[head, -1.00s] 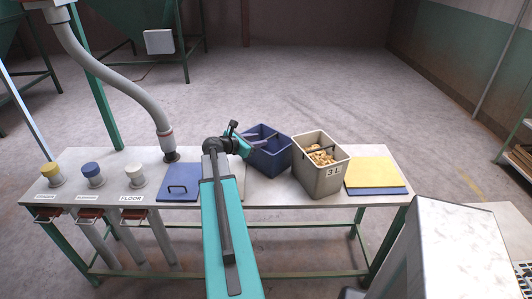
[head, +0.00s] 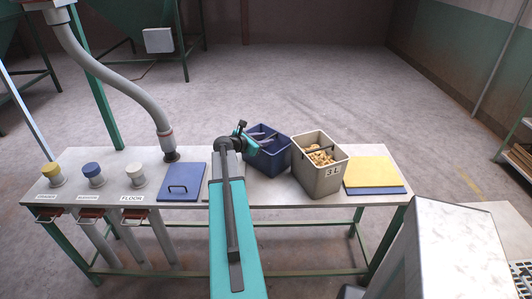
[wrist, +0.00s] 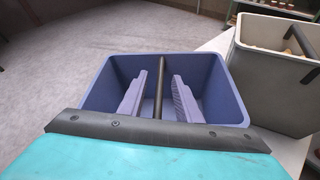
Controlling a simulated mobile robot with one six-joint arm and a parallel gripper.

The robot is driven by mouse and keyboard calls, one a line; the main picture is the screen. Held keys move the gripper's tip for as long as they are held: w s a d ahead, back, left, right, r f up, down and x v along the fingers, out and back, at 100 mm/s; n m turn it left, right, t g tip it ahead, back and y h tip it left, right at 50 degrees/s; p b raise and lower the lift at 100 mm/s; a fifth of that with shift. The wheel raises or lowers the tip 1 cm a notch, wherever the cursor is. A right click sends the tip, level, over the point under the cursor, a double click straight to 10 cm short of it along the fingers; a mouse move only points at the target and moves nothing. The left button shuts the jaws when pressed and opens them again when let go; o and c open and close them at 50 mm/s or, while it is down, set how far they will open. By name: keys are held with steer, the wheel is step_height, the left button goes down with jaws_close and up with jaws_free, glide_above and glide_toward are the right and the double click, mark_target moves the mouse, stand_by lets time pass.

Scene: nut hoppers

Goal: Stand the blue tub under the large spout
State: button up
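The blue tub (head: 268,162) stands upright on the bench, right of the middle. It is open-topped and a dark bar handle (wrist: 158,88) crosses its mouth. No contents show inside. My gripper (wrist: 160,90) is open, with one ridged finger on each side of the bar, apart from it. In the head view my gripper (head: 262,136) reaches over the tub's mouth from the left. A thick grey hose ends in a wide downward spout (head: 168,145) above the bench's back edge, left of the tub; I take it as the large spout.
A grey bin (head: 318,180) of nuts, marked 3L, stands close right of the tub. A blue lid (head: 181,182) with a handle lies in front of the spout. Yellow and blue boards (head: 372,172) lie at right. Capped stubs (head: 93,175) stand at left.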

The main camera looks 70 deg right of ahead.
steer(key=shift+x, duration=0.75)
steer(key=shift+s, duration=0.1)
jaws_close()
